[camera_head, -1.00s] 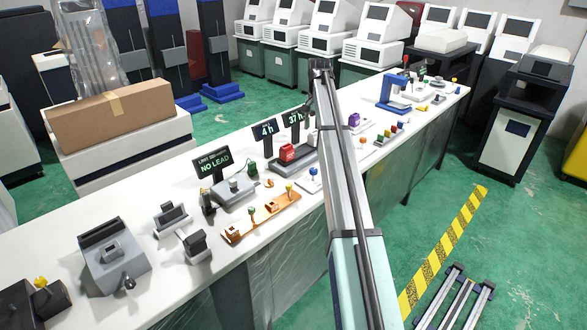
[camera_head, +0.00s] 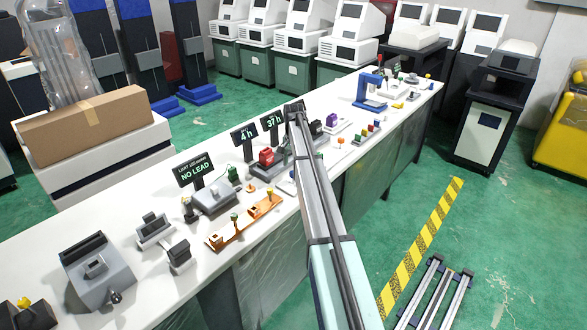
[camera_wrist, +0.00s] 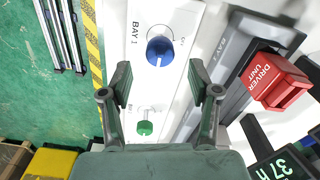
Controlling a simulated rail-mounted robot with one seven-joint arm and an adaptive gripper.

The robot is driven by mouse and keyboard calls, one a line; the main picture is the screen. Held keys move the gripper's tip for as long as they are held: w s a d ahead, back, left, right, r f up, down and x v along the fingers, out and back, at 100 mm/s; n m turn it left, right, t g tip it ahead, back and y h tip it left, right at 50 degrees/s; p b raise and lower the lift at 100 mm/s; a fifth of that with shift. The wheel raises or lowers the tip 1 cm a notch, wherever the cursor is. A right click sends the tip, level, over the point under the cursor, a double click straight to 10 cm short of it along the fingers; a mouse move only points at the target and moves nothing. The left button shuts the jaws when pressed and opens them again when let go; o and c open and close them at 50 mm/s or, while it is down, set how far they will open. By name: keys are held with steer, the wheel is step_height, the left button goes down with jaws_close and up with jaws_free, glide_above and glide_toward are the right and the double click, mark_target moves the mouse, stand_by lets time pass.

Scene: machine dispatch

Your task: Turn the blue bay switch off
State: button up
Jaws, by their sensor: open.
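No contact with the knob shows, but the exact gap cannot be told. In the head view my gripper (camera_head: 294,106) is over the bench and my arm hides most of the switch area.
A green knob (camera_wrist: 145,127) is close by, between the fingers' bases in the wrist view. A red driver unit (camera_wrist: 277,82) sits in a grey bay to the right. The 37 h display (camera_wrist: 284,166) stands near it. The white bench (camera_head: 110,205) holds several other devices.

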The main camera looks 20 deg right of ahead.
steer(key=shift+f+p, duration=0.35)
steer(key=shift+f, duration=1.6)
steer(key=c, duration=1.2)
